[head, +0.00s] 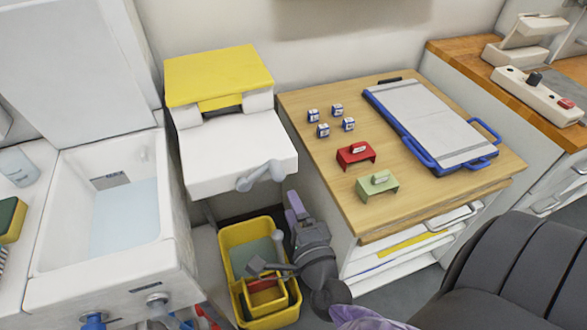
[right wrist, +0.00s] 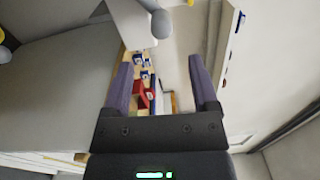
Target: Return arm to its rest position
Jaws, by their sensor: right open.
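My right gripper (head: 294,206) hangs in front of the table's left side in the head view, over the gap beside the yellow bin. Its purple fingers point up and away. In the right wrist view my right gripper (right wrist: 161,78) has its two fingers well apart, with nothing held between them. A red block (right wrist: 142,94) and small blue-and-white boxes (right wrist: 145,73) show beyond the fingers, at a distance. My left gripper is not in view.
A wooden-topped table (head: 310,100) holds several small boxes (head: 323,130), a red block (head: 356,154), a green block (head: 377,184) and a blue-framed board (head: 425,115). A yellow bin (head: 228,243) stands left of my gripper. Further left are a white yellow-topped unit (head: 235,150) and a sink (head: 55,235).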

